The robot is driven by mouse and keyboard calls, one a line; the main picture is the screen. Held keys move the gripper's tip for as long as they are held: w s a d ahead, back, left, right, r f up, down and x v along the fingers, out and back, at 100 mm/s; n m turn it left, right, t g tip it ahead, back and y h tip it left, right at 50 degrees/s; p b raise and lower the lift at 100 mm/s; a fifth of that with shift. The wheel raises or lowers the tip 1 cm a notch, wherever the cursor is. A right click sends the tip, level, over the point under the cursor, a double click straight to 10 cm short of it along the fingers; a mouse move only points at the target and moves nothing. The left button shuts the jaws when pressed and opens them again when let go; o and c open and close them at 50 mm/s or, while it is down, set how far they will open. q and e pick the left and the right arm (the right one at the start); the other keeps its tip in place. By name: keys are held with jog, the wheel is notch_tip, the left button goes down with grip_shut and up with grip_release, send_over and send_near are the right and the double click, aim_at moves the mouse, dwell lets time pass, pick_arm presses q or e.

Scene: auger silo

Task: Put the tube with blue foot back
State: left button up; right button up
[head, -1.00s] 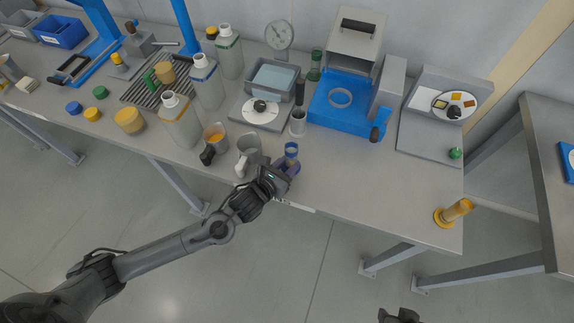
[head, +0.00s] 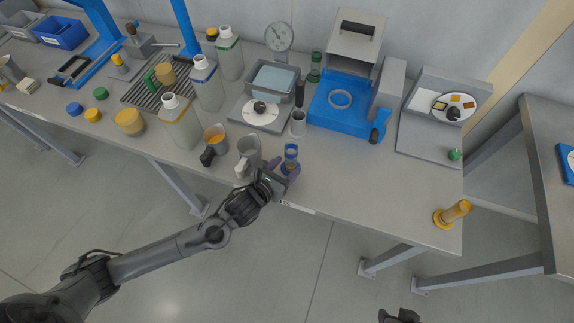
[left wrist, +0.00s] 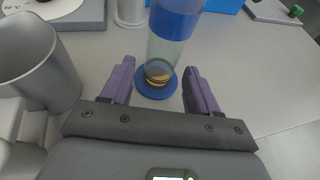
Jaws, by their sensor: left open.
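The tube with the blue foot (head: 291,153) stands upright on the bench near its front edge, right of the grey jug. In the left wrist view the clear tube (left wrist: 171,43) has a blue band up high, some amber contents at the bottom and a round blue foot (left wrist: 150,92) flat on the bench. My left gripper (left wrist: 158,84) is open, its purple fingers on either side of the tube's lower part with gaps showing. It also shows in the head view (head: 287,172). My right gripper (head: 398,315) only peeks in at the bottom edge; its fingers cannot be made out.
A grey jug (head: 249,151) stands close left of my left gripper, with an amber-filled jug (head: 215,140) beyond. A grey cup (head: 298,123) stands behind the tube. Bench right of the tube is clear.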

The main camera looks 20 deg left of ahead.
pick_arm(q)
jog(key=s+a+m+g+y+p, duration=0.1)
jog(key=s+m+g, duration=0.4)
jog(key=s+m, duration=0.7)
jog(key=s+a+m+g+y, duration=0.1)
jog(key=s+a+m+g, duration=0.2)
jog(key=s+m, duration=1)
jog(key=m+g, duration=0.2)
jog(key=m, duration=0.9)
jog(key=shift+f+p, duration=0.25)
jog(key=shift+p, duration=0.1)
notch_tip(320, 180, up, 36)
jog(key=p, duration=3.5)
jog(key=shift+f+p, duration=0.2)
jog(key=shift+p, duration=0.1)
